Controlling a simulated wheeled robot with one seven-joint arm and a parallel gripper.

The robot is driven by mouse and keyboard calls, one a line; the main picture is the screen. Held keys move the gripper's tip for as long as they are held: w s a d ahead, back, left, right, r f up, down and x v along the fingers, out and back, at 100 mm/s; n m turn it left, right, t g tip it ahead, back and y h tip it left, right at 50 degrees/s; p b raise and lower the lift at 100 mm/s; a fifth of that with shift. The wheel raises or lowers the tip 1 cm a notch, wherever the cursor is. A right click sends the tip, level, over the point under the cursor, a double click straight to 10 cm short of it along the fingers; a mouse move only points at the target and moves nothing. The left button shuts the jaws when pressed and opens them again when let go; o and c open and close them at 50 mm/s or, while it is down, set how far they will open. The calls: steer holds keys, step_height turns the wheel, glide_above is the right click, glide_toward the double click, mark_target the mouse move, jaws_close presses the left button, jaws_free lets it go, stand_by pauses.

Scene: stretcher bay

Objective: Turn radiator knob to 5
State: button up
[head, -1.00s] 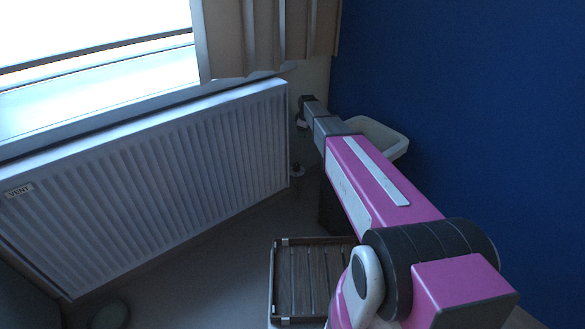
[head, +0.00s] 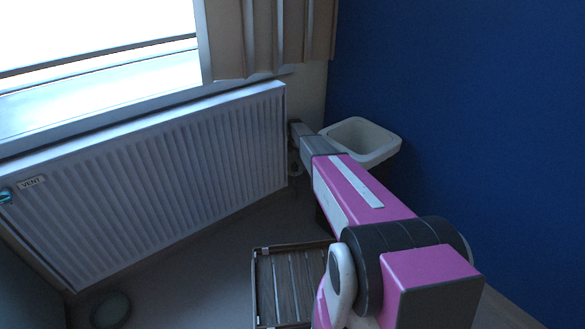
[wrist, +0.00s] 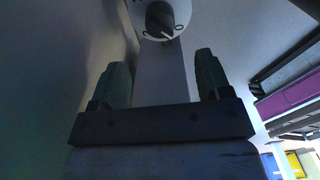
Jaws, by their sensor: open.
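The radiator knob (wrist: 160,19) is at the top of the wrist view, partly cut off by the frame edge. It is a dark grip on a white round dial with dark marks; a 0 shows at its lower right. The grip's pale line points down and right, near that 0. My gripper (wrist: 161,60) is open and empty, its two dark green fingers spread below the dial in the picture and apart from it. In the head view my arm reaches to the right end of the white radiator (head: 160,180); I cannot make out the knob there.
A white bin or basin (head: 362,140) stands right of my arm's end, by the blue wall (head: 460,100). A curtain (head: 270,35) hangs above the radiator's right end. A slatted wooden tray (head: 288,285) is low in front. A VENT label (head: 32,182) is on the radiator.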

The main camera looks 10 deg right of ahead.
mark_target(295, 164)
step_height(295, 164, down, 10)
steer(key=shift+f, duration=0.1)
steer(key=c, duration=0.9)
